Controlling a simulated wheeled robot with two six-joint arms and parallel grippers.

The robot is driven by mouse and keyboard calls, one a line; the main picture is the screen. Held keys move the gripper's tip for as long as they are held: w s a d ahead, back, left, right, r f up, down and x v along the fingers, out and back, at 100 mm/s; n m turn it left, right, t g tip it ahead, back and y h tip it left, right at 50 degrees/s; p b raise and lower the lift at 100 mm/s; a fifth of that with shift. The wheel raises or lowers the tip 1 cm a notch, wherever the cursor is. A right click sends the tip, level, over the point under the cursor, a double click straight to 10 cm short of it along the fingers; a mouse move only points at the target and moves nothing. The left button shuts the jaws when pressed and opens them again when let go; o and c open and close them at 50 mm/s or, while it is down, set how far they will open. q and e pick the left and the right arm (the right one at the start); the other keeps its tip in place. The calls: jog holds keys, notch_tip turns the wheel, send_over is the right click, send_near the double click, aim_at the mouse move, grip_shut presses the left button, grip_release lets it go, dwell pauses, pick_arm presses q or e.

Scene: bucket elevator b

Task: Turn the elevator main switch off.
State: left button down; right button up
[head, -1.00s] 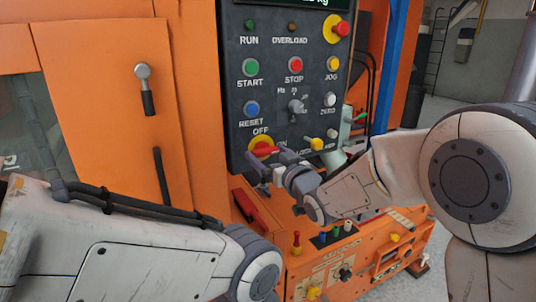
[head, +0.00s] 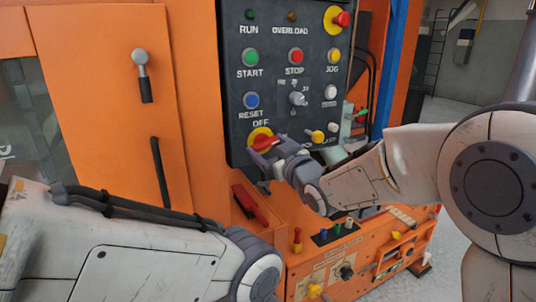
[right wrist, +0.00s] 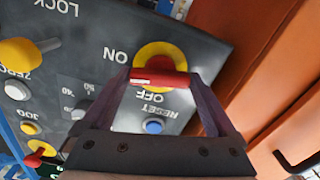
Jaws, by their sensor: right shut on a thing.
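The main switch is a red handle on a yellow round plate (head: 260,134), low on the left of the dark control panel. OFF is printed above it; ON shows beside it in the right wrist view, which is upside down. My right gripper (head: 268,156) is at the switch, its fingers partly hidden by my wrist. In the right wrist view the red handle (right wrist: 160,78) lies across between the two fingertips, and the gripper (right wrist: 160,76) is shut on it. The handle points neither clearly at ON nor clearly at OFF. My left arm is at lower left; its gripper is out of view.
The panel (head: 235,75) also carries a green START button (head: 250,56), a red STOP button (head: 295,57), a grey selector (head: 297,98) and a yellow knob (head: 316,136) right of the switch. An orange box with small controls (head: 347,271) stands below.

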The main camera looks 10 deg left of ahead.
jog(key=shift+f+n+b, duration=0.1)
jog(key=shift+n+b, duration=6.8)
jog(key=shift+n, duration=0.7)
jog(key=o, duration=1)
jog(key=shift+s, duration=0.1)
jog(key=v, duration=1)
jog(key=shift+s+p, duration=0.15)
jog(key=shift+p, duration=0.25)
